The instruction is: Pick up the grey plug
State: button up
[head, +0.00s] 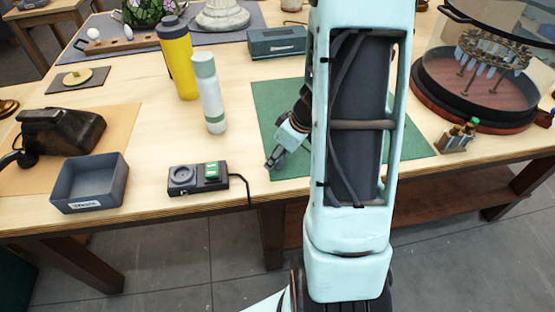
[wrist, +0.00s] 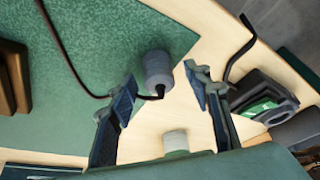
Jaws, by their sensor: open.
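The grey plug (wrist: 157,68) shows in the wrist view near the edge of the green mat (wrist: 90,62), with a dark cord beside it. It appears in the gap between the fingertips of my gripper (wrist: 160,84), slightly beyond them. My gripper is open, one finger to each side in the picture, and I see no contact with the plug. In the head view my gripper (head: 274,160) is low over the left front part of the mat. I cannot make out the plug there.
A grey bin (head: 90,183) is at the front left. A glass-covered round stand (head: 478,80) is at the right.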

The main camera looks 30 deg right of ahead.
jog(key=shift+w+f, duration=0.1)
jog(key=shift+f, duration=0.1)
jog(key=shift+c, duration=0.6)
jog(key=c, duration=1.1)
jog(key=shift+r, duration=0.15)
